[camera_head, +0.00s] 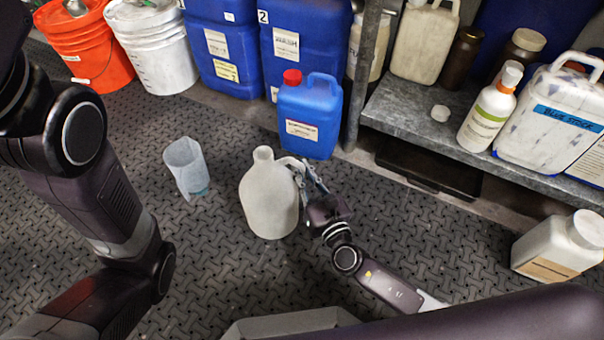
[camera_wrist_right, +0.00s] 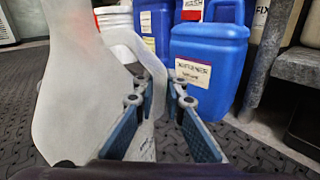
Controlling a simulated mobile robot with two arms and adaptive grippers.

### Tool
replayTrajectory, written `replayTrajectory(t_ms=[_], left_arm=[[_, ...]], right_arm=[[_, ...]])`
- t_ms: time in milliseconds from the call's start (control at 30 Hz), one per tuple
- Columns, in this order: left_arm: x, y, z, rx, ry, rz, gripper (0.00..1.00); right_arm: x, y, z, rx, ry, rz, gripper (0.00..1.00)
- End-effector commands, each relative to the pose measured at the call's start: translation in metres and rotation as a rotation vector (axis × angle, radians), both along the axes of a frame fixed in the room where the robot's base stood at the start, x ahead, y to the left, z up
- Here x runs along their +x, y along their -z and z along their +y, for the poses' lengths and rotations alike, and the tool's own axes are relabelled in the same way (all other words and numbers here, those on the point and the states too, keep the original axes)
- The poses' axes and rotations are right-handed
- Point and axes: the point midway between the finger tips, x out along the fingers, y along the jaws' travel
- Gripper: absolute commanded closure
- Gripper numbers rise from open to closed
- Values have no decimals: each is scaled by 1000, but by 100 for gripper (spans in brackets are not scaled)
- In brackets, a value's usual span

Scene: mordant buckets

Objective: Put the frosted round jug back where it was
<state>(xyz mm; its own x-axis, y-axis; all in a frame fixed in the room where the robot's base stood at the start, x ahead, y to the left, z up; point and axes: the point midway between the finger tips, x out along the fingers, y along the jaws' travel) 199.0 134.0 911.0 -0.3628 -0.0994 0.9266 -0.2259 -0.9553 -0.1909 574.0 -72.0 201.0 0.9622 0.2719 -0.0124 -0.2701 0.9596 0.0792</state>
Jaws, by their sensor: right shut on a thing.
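The frosted round jug (camera_head: 268,205) is whitish with a narrow neck and stands upright in the middle of the head view. It seems to be at floor level, but I cannot tell whether its base touches the floor. My right gripper (camera_head: 303,178) is at its right side, shut on its handle. In the right wrist view the jug (camera_wrist_right: 85,95) fills the left side, and the fingers of my right gripper (camera_wrist_right: 160,100) are around the handle (camera_wrist_right: 152,75). My left arm shows at the left of the head view, but its gripper is out of view.
A clear beaker (camera_head: 186,168) stands left of the jug. A small blue canister with a red cap (camera_head: 309,125) is just behind it, before large blue drums (camera_head: 305,40). A metal shelf (camera_head: 400,110) with bottles is at right. A white container (camera_head: 560,245) stands at far right.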

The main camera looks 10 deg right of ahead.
Motion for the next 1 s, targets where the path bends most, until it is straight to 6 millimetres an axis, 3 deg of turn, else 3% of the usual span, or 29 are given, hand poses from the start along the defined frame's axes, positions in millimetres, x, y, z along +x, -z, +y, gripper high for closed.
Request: replayTrajectory(t_ms=[367,400,533,1000], left_arm=[[-1,4,0,0,0,-3,72],[-1,3,0,0,0,-2,72],[-1,2,0,0,0,-2,72],[1,0,0,0,0,1,72]], right_arm=[[1,3,0,2,0,-3,100],[0,2,0,1,0,-2,85],[0,2,0,1,0,-2,72],[2,-1,-1,0,0,-1,72]])
